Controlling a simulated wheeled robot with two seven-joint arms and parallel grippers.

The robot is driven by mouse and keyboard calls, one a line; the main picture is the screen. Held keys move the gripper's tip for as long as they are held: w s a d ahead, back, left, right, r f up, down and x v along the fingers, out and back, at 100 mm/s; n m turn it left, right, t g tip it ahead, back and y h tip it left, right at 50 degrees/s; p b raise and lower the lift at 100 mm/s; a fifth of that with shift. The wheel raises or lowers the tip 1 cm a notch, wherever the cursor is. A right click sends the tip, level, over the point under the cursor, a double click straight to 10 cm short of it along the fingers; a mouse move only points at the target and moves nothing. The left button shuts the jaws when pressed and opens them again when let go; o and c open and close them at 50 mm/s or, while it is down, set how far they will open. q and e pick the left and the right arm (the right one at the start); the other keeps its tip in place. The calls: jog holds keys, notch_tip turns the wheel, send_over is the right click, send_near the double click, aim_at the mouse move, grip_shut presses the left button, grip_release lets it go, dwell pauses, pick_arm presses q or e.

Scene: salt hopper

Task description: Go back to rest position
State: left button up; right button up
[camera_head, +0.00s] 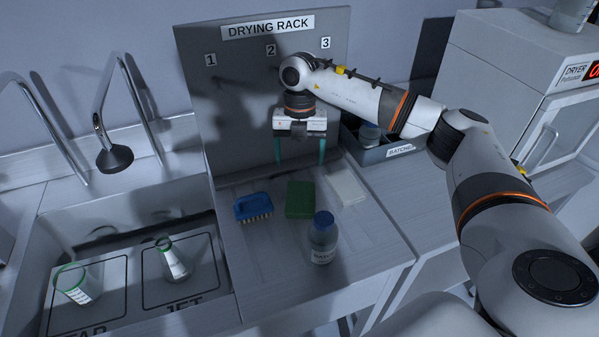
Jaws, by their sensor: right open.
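My right gripper (300,155) hangs in front of the drying rack (235,110), fingers pointing down. Its two green fingers are apart and nothing is between them. It is above the counter, behind a green sponge (299,199) and a blue brush (253,206). My right arm comes in from the right and reaches across in front of the rack. My left gripper is not in view.
A blue-capped bottle (322,240) stands on the counter's front. A white block (346,187) lies beside the sponge. Two glass vessels, left (77,284) and right (172,260), are in the sink (105,228). A grey bin (376,155) and a dryer (520,70) are at right.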

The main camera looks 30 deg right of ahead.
jog(key=shift+r, duration=0.35)
dwell(0.3)
